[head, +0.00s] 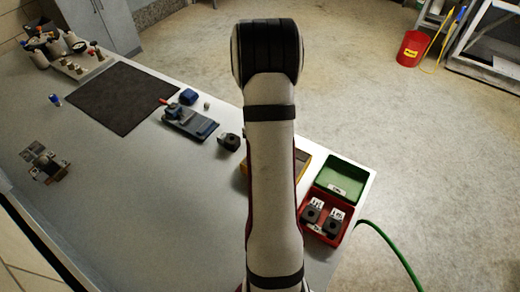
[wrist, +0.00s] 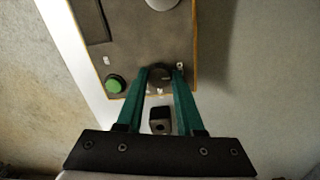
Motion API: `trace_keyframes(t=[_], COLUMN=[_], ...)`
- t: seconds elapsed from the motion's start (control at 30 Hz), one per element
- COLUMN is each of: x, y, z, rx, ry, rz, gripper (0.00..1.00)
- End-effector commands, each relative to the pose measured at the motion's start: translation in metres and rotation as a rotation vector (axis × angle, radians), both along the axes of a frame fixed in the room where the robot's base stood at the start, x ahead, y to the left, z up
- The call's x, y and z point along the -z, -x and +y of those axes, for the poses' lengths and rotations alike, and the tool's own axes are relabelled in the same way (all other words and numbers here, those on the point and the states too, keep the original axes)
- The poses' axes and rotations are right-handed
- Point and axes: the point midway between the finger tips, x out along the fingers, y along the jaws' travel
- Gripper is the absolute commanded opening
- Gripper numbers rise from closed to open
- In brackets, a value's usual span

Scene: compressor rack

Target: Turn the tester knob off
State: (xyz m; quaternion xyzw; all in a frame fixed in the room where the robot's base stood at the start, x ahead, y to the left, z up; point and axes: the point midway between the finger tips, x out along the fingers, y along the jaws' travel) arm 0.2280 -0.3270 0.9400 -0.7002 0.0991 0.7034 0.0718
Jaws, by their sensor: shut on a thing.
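The tester (wrist: 135,55) shows in the wrist view as a dark panel with yellow side edges. Its round dark knob (wrist: 160,79) sits low on the panel, between the teal fingertips of my gripper (wrist: 161,72). The fingers are closed on the knob from both sides. A pale mark shows on the knob, but its setting is too small to read. A green button (wrist: 115,84) is left of the knob.
A green bin (head: 343,178) and a red bin (head: 329,236) with black parts stand right of my arm. A small black block (head: 229,142) lies left of it, near a blue vise (head: 190,123). A dark mat (head: 123,97) lies farther back. The table's left front is mostly clear.

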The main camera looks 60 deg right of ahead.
Motion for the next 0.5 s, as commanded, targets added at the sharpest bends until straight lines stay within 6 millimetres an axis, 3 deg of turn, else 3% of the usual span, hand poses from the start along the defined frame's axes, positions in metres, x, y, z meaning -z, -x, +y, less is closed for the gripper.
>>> trace_keyframes(t=[0.5], x=[-0.0004], y=[0.0003], z=[0.0001], rx=[-0.063], ry=[0.0], rz=[0.0], gripper=[0.0])
